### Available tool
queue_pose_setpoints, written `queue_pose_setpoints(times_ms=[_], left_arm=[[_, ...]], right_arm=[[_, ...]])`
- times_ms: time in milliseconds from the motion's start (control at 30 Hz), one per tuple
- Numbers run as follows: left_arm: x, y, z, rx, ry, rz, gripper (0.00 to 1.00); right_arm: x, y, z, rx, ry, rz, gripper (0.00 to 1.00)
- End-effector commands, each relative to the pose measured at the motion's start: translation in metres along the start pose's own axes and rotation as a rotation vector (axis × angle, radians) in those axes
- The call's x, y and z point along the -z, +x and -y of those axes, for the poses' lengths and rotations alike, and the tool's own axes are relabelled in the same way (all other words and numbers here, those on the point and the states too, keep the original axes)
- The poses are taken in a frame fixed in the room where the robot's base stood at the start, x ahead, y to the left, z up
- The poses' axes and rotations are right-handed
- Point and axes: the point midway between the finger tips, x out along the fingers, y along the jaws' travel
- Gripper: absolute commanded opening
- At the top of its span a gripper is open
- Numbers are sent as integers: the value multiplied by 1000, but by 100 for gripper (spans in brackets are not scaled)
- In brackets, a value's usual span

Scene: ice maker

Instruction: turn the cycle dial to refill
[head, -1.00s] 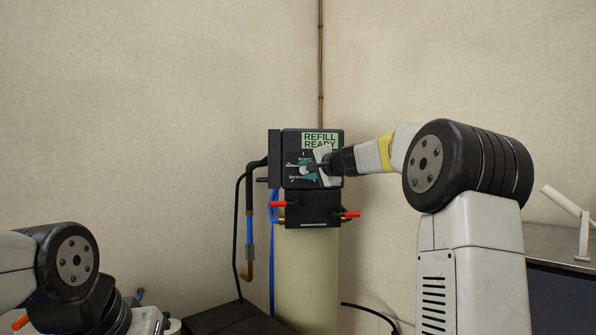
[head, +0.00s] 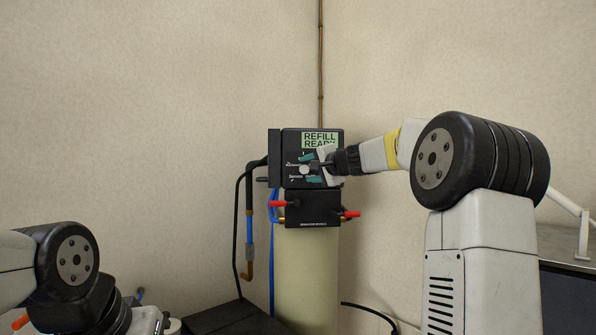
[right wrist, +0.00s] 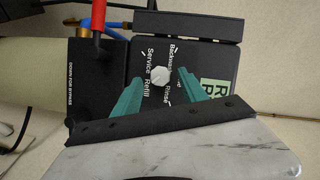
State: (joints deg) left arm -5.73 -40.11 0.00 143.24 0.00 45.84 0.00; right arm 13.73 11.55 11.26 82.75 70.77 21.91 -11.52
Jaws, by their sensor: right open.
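The cycle dial is a small white round knob (head: 304,170) on the black control head (head: 291,142) in the head view. In the right wrist view the dial (right wrist: 160,76) sits among the printed words Service, Refill, Backwash and Rinse. I cannot tell which word its pointer faces. A green display (head: 320,139) above it reads "REFILL READY". My right gripper (head: 311,168) is open just right of the dial. Its teal fingers also show in the right wrist view (right wrist: 160,85), one on each side of the dial and apart from it. My left gripper is out of view.
A black valve block (head: 313,209) with red handles (head: 279,204) sits below the control head, on a cream tank (head: 307,265). Blue and black hoses run down its left side. A dark box (head: 232,320) stands at lower left.

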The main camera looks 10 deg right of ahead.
Motion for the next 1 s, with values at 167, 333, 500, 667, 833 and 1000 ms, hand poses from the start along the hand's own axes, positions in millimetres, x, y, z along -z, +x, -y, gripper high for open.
queue_pose_setpoints(times_ms=[167, 333, 500, 667, 833, 1000], left_arm=[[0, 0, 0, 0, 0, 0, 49], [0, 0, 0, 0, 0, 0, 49], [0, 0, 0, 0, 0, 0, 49], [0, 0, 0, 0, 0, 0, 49], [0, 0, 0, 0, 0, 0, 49], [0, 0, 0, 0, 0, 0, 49]], right_arm=[[0, -34, 1, 0, 0, -2, 50], [-1, -54, 1, 1, -1, 0, 50], [-1, -61, 0, 0, 1, 1, 50], [-1, -61, 0, 0, 1, 1, 50], [-1, -60, 0, 0, 1, 1, 50], [-22, -71, -2, -24, -47, 37, 50]])
